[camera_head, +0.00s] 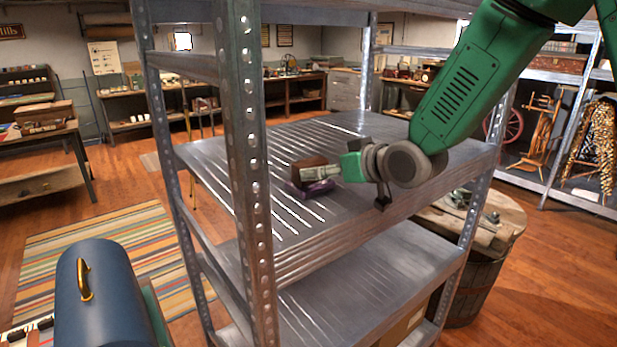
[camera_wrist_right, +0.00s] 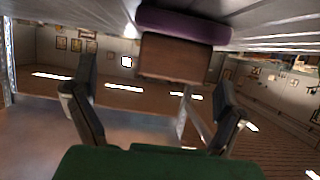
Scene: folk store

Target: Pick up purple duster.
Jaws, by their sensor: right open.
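The purple duster (camera_head: 313,190) has a purple base and a brown block-like top, and it sits on the upper metal shelf. In the right wrist view the duster (camera_wrist_right: 185,57) shows upside down, with the brown block hanging below the purple part. My right gripper (camera_head: 327,173) reaches in from the right, just beside the duster. Its fingers (camera_wrist_right: 157,75) are spread apart, and the duster shows between and beyond their tips. I cannot tell whether a finger touches it. My left gripper is not in view.
The metal shelf (camera_head: 370,133) is otherwise bare around the duster. A shelf post (camera_head: 247,150) stands to the left, in front of the shelf. A lower shelf (camera_head: 365,275) lies below. A blue box with a brass handle (camera_head: 95,300) is at the lower left, and a barrel (camera_head: 475,265) stands at the right.

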